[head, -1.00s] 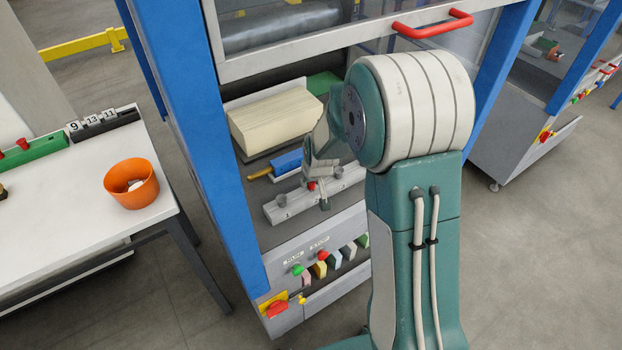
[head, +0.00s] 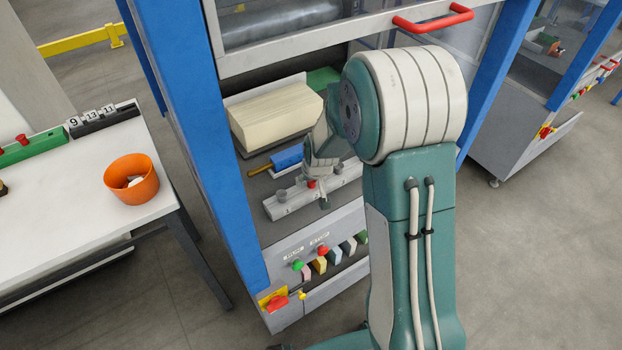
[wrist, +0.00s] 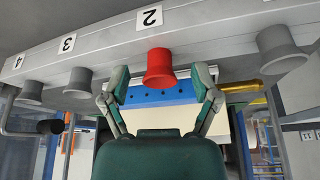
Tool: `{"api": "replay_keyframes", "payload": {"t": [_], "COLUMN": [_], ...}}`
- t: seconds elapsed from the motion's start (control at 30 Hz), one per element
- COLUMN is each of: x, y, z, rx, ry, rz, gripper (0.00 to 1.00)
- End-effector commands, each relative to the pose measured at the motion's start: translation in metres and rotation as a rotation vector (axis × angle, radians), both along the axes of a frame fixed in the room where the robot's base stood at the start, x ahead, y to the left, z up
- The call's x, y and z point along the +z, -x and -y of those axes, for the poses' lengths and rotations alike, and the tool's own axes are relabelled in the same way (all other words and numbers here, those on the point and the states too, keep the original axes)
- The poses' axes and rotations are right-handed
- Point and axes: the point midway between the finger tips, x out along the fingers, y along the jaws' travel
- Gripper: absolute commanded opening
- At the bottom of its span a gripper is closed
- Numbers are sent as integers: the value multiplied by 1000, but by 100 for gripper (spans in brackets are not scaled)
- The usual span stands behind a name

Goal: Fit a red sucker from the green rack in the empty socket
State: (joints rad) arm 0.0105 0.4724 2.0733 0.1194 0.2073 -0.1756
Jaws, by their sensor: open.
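A red sucker (wrist: 159,68) sits at the position labelled 2 on the grey bar (wrist: 215,38) in the wrist view. It also shows as a small red spot in the head view (head: 311,184). My gripper (wrist: 161,88) is open, with one finger on each side of the red sucker and visible gaps between. Grey suckers stand along the bar on both sides (wrist: 279,50), (wrist: 79,83). The green rack (head: 38,148) lies on the white table at the left, with a red sucker (head: 22,140) on it, cut by the picture edge.
An orange bin (head: 131,185) with small items inside stands on the white table (head: 85,205). Blue machine posts (head: 205,150) flank the opening. A paper stack (head: 275,117) and a blue part (head: 288,158) lie behind the bar. Buttons (head: 298,265) are below it.

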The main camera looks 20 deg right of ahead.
Motion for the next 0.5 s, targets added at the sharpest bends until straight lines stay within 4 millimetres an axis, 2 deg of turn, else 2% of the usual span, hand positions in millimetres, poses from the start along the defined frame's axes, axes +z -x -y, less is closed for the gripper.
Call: {"api": "replay_keyframes", "payload": {"t": [0.17, 0.5], "x": [7, 59], "y": [2, 23], "z": [0, 1], "rx": [0, 0], "ry": [0, 1], "rz": [3, 4], "gripper": [79, 79]}}
